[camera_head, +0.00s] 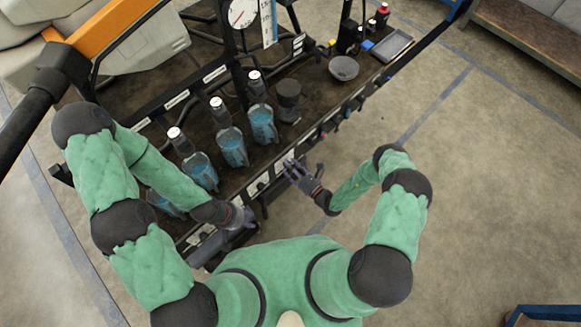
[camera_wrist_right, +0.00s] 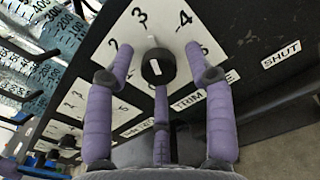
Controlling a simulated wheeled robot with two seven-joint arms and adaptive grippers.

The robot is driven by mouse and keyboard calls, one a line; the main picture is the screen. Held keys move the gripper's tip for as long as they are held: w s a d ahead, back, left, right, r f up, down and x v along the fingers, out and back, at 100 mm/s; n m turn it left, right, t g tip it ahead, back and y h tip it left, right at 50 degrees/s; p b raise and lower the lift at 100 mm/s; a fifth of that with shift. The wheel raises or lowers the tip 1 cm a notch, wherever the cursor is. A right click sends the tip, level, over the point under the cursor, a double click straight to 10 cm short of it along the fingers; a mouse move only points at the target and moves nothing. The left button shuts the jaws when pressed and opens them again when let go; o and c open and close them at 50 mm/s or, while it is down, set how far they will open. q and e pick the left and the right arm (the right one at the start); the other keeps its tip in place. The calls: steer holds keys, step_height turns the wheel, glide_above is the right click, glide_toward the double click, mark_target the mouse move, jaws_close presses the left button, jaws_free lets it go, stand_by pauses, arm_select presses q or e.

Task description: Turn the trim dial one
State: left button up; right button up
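In the right wrist view a black round dial (camera_wrist_right: 158,66) with a white mark sits on a white plate (camera_wrist_right: 170,22) numbered 2, 3, 4 and more. A label starting "TRIM" (camera_wrist_right: 187,101) is below it, partly hidden by a finger. My right gripper (camera_wrist_right: 157,62) has its purple fingers spread, two at the sides and one below the dial. The side fingers stand apart from the dial; whether the lower one touches it I cannot tell. In the head view my right gripper (camera_head: 297,170) is at the rack's front panel. My left gripper (camera_head: 236,222) is low at the panel's left part, its fingers unclear.
More dials (camera_wrist_right: 68,141) with numbered plates lie to the left, and a "SHUT" label (camera_wrist_right: 281,54) to the right. Several blue-liquid bottles (camera_head: 232,147) stand behind the panel. A grey bowl (camera_head: 343,68) and a gauge (camera_head: 242,13) are further back. Open floor (camera_head: 470,180) lies to the right.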

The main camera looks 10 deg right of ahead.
jaws_close()
steer(key=shift+n, duration=0.3)
steer(key=shift+o, duration=1.2)
jaws_free()
steer(key=v, duration=1.2)
